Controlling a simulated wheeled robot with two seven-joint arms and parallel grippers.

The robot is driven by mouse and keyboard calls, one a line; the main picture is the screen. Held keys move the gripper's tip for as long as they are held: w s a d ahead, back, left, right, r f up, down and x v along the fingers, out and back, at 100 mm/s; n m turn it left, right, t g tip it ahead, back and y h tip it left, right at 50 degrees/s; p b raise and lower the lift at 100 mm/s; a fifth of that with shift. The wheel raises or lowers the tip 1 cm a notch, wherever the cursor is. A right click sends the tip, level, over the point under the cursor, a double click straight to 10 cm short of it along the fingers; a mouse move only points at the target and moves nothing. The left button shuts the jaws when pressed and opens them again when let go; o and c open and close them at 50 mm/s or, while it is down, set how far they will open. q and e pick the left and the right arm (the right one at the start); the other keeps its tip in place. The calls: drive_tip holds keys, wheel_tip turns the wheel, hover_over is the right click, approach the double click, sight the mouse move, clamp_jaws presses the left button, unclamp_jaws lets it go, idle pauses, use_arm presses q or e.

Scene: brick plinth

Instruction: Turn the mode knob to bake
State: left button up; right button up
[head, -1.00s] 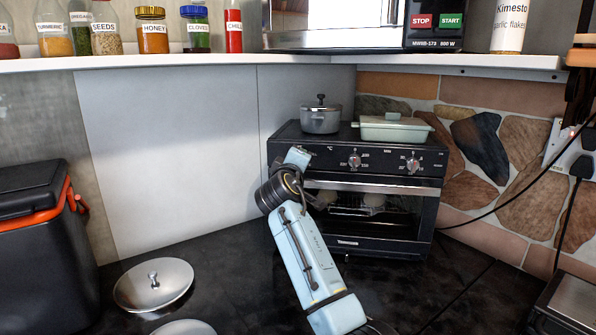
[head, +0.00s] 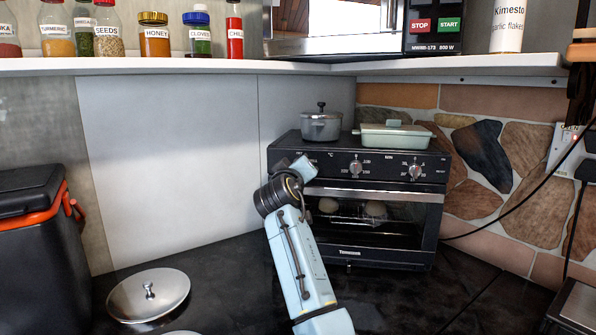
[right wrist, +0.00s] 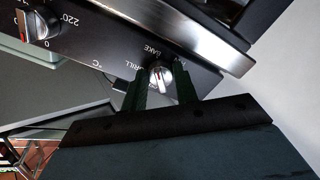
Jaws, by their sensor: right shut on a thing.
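The black toaster oven (head: 392,228) stands in the corner. My right gripper (head: 303,168) is at the left end of its control panel and hides the mode knob there in the head view. In the right wrist view the mode knob (right wrist: 161,76) is silver with a red mark. My right gripper (right wrist: 160,88) is shut on it, one dark finger on each side. The GRILL and BAKE labels show beside the knob. Exactly which label the mark points at is hard to tell. My left gripper is not in view.
A temperature knob (head: 355,168) and a further knob (head: 415,171) are on the same panel. A grey pot (head: 321,126) and a pale green dish (head: 394,136) stand on the oven. A metal lid (head: 148,295) lies on the dark counter. A shelf edge (head: 200,66) runs above.

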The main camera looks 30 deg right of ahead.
drive_tip(key=o, duration=1)
drive_tip(key=shift+c, duration=0.2)
drive_tip(key=shift+s, duration=0.1)
drive_tip(key=v, duration=1.3)
drive_tip(key=shift+a, duration=0.15)
drive_tip(key=shift+s+f, duration=0.1)
